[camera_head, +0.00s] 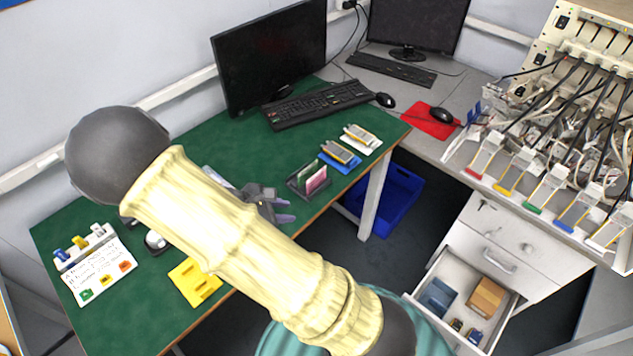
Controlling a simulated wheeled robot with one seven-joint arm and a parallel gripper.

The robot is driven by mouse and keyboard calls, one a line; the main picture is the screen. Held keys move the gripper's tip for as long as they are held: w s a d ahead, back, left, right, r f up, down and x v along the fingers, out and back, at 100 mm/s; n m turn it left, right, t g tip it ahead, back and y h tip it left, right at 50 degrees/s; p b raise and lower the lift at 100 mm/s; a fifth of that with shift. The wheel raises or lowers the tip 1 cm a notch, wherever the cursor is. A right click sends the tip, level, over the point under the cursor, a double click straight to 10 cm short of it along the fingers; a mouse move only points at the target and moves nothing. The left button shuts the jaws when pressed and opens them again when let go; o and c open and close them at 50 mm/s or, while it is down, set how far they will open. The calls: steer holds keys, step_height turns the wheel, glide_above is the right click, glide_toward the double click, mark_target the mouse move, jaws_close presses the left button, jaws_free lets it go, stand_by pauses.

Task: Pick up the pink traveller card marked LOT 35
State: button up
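A pink card (317,180) stands in a dark grey holder (297,187) near the front edge of the green table. A green card (306,169) stands in the same holder, behind the pink one. Any lot marking is too small to read. My gripper (287,210) is just left of and in front of the holder, apart from the cards. Its two purple-grey fingers point right, with a gap and nothing seen between them. My yellow-sleeved arm hides part of the table behind it.
A blue tray (345,167) and a white tray (370,149) with pouch cells stand right of the holder. A keyboard (318,104) and monitor (270,60) are behind. A yellow plate (194,283) and white board (98,270) lie left. A drawer (450,306) stands open at lower right.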

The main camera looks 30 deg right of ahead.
steer(key=w+a+n+t+h, duration=0.1)
steer(key=n, duration=0.1)
steer(key=w+a+n+t+h, duration=0.1)
steer(key=w+n, duration=0.1)
steer(key=w+n+t+h, duration=0.1)
steer(key=w+t, duration=0.1)
steer(key=shift+w+a+n, duration=0.1)
steer(key=shift+a+n, duration=0.3)
steer(key=p, duration=0.1)
glide_toward(310, 179)
steer(key=x, duration=0.5)
steer(key=shift+a+f, duration=0.15)
steer(key=shift+f, duration=0.15)
steer(key=shift+r+p+x, duration=0.2)
steer(key=shift+p+x, duration=0.5)
steer(key=shift+x, duration=1.95)
